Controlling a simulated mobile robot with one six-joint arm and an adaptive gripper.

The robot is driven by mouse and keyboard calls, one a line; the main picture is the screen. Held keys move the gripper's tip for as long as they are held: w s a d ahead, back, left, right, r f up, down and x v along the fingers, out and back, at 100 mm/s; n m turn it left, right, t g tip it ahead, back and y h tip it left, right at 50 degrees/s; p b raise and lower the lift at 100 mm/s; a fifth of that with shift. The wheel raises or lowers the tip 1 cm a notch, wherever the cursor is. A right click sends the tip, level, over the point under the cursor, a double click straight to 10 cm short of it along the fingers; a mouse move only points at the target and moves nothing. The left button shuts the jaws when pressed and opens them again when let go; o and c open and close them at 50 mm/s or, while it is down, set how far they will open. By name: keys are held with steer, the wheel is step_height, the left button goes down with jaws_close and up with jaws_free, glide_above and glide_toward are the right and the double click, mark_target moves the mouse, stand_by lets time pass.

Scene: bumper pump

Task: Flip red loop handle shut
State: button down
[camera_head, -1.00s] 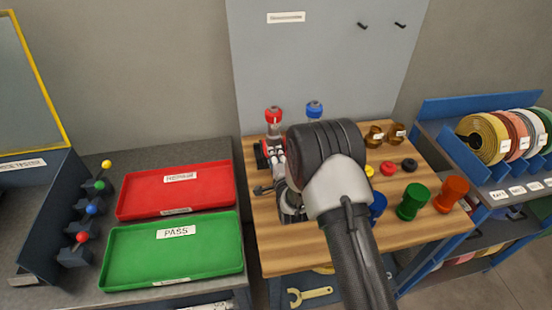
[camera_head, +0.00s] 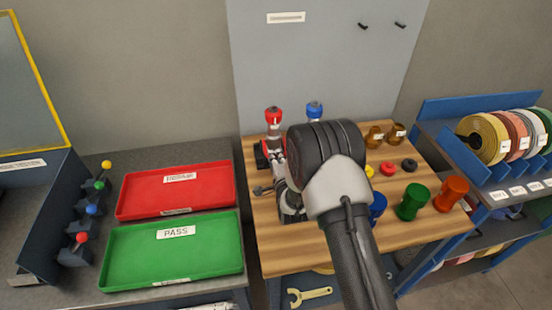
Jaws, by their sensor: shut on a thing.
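The red-topped fitting (camera_head: 273,117) and the blue-topped fitting (camera_head: 314,108) stand upright at the back of the wooden bench. Small red and black parts (camera_head: 262,156) show below the red one, at the bench's left side. The loop of the red handle cannot be made out clearly. My gripper (camera_head: 272,157) is at these red parts, small and partly hidden by my own wrist. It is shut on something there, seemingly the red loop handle. My large black arm joint covers the middle of the bench and whatever lies behind it.
A red tray (camera_head: 128,207) and a green tray (camera_head: 112,268) lie on the grey counter at left. Blue, green (camera_head: 412,202) and orange (camera_head: 451,194) cups, small rings and brown fittings (camera_head: 375,137) crowd the bench's right. A reel rack (camera_head: 455,140) stands farther right.

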steer(key=shift+r, duration=0.1)
step_height(320, 180, up, 2)
steer(key=g+p, duration=0.1)
steer(key=p, duration=0.1)
steer(key=g+p, duration=0.1)
steer(key=shift+s+r+g+h+p, duration=0.1)
steer(key=shift+r+g+h+p, duration=0.1)
steer(key=shift+g+h+p, duration=0.2)
steer(key=shift+r+g+h+p, duration=0.4)
steer(key=shift+r+g+p, duration=0.45)
steer(key=shift+g+p, duration=0.65)
steer(key=c, duration=1.7)
jaws_free()
steer(key=v, duration=1.1)
steer(key=shift+s+r, duration=0.2)
steer(key=shift+r, duration=0.15)
